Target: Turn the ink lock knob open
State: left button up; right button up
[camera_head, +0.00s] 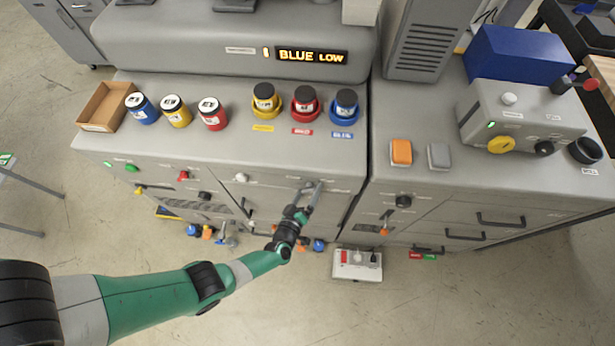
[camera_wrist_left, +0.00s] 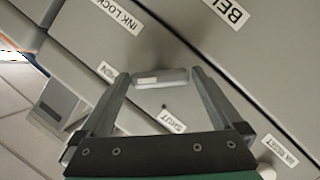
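The ink lock knob (camera_wrist_left: 160,79) shows in the left wrist view as a pale, bar-shaped handle on the grey front panel. The INK LOCK label (camera_wrist_left: 117,15) is above it to the left; an OPEN label, partly covered, is on its left and a SHUT label (camera_wrist_left: 172,122) below it. My left gripper (camera_wrist_left: 160,74) is open, with one finger on each side of the knob; I cannot tell whether they touch it. In the head view my left gripper (camera_head: 312,186) is at the machine's front panel, and I cannot make out the knob there. My right gripper is not in view.
Ink jars, including a yellow one (camera_head: 264,100), stand on the counter above. A display (camera_head: 311,56) reads BLUE LOW. A cardboard tray (camera_head: 104,107) is at the left. A control box (camera_head: 525,115) is at the right. A white box (camera_head: 357,264) sits on the floor.

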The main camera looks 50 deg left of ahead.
pick_arm(q)
jog(key=p+v, duration=0.5)
jog(key=v, duration=0.6)
jog(key=shift+s+d, duration=0.2)
jog(key=shift+s, duration=0.05)
jog(key=shift+a+r, duration=0.1)
